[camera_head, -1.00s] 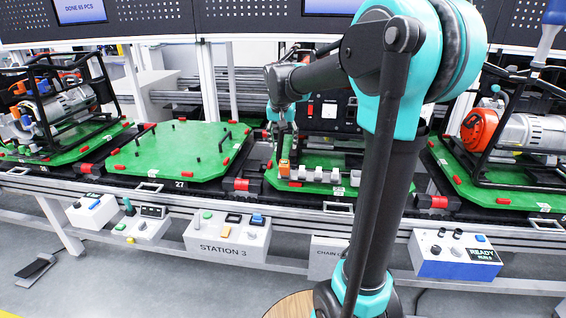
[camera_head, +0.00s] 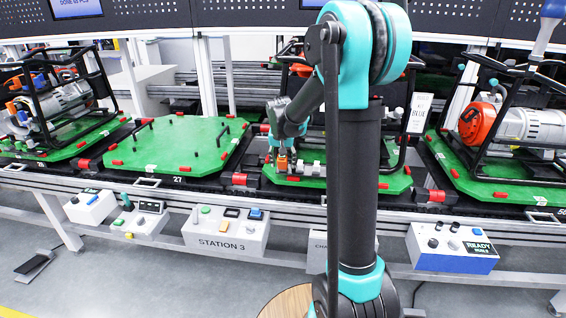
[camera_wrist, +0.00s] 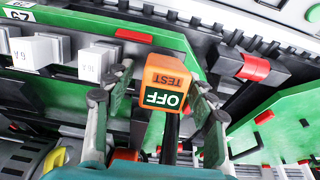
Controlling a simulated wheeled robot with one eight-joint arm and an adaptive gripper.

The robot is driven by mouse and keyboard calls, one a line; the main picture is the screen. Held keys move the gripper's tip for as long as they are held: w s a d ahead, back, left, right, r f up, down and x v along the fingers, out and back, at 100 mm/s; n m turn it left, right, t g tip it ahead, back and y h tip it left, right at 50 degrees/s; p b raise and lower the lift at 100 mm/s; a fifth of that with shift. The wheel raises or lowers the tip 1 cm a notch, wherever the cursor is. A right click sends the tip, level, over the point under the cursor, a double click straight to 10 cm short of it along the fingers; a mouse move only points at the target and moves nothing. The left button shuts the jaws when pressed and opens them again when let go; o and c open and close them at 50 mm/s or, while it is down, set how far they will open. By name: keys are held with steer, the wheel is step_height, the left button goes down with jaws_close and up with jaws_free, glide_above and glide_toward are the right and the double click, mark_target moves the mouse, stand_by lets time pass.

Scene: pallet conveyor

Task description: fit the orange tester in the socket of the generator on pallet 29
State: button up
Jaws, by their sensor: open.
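The orange tester (camera_head: 283,161), a small block with a green face reading OFF and TEST in the wrist view (camera_wrist: 166,84), is at the front left of the middle green pallet (camera_head: 312,182). My gripper (camera_head: 281,146) is low over it. In the wrist view, my gripper's (camera_wrist: 160,98) fingers are open on both sides of the tester, with gaps visible. The pallet's upside-down tag (camera_wrist: 18,14) seems to read 29. The black-framed generator (camera_head: 299,70) on that pallet is mostly hidden behind my arm. I cannot make out its socket.
Several white blocks (camera_wrist: 97,64) stand in a row beside the tester. An empty green pallet marked 27 (camera_head: 175,140) lies to the left. Another generator (camera_head: 530,128) stands on the right pallet (camera_head: 505,188). Control boxes (camera_head: 228,230) line the front rail.

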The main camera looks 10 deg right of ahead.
steer(key=shift+c, duration=0.6)
jaws_close()
steer(key=c, duration=0.7)
jaws_free()
jaws_close()
steer(key=shift+s+r, duration=0.1)
steer(key=shift+r, duration=0.15)
steer(key=shift+s+r, duration=0.15)
steer(key=shift+r, duration=0.15)
steer(key=shift+s+a+r, duration=0.1)
steer(key=shift+r, duration=0.2)
steer(key=shift+s+r, duration=0.15)
steer(key=shift+r, duration=0.15)
